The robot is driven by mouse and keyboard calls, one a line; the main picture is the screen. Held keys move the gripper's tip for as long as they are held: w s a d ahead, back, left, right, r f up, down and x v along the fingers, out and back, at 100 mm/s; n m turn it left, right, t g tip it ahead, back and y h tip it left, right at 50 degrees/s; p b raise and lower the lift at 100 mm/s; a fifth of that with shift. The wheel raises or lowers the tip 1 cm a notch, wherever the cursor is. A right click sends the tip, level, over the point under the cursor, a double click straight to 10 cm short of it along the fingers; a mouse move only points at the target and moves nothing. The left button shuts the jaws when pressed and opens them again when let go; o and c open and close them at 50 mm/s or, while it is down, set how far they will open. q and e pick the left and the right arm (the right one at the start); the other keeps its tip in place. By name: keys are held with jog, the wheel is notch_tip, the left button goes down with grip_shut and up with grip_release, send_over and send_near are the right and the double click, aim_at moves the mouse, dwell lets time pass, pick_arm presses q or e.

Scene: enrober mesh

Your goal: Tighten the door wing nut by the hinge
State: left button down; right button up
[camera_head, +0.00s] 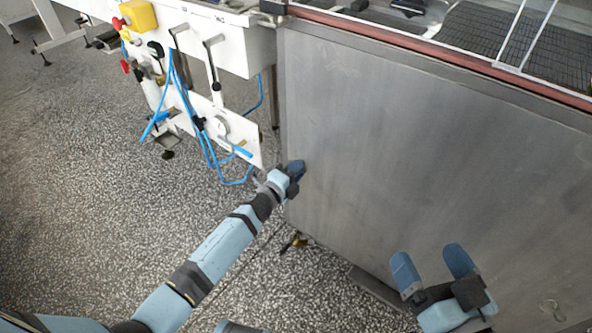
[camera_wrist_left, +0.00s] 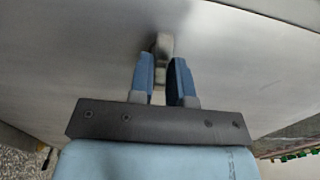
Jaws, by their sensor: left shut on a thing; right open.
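The metal door panel (camera_head: 420,140) is a large brushed grey sheet filling the right half of the head view. My left gripper (camera_head: 297,168) is at its left edge. In the left wrist view, the blue fingers of my left gripper (camera_wrist_left: 162,85) are shut on a small grey metal piece, which looks like the wing nut (camera_wrist_left: 162,45), against the panel (camera_wrist_left: 80,50). In the head view the nut is hidden behind the gripper. My right gripper (camera_head: 432,266) is open and empty in front of the panel's lower part, its two blue fingers apart.
A white machine frame (camera_head: 235,45) with levers, blue hoses (camera_head: 205,150) and a yellow box (camera_head: 139,16) stands left of the panel. A reddish rail (camera_head: 440,48) and mesh (camera_head: 480,30) lie above the panel. The speckled floor (camera_head: 90,200) at left is mostly clear.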

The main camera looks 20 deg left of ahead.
jog(key=shift+d+f, duration=0.1)
dwell(0.7)
pick_arm(q)
jog(key=c, duration=1.2)
grip_release()
jog(key=shift+o, duration=0.2)
jog(key=p+v, duration=0.3)
jog(key=v, duration=1.1)
pick_arm(e)
notch_tip(320, 180, up, 5)
jog(key=shift+s+d+t, duration=0.1)
jog(key=shift+d+t, duration=0.05)
jog(key=shift+t, duration=0.95)
pick_arm(q)
jog(key=shift+o, duration=0.4)
jog(key=shift+w, duration=0.15)
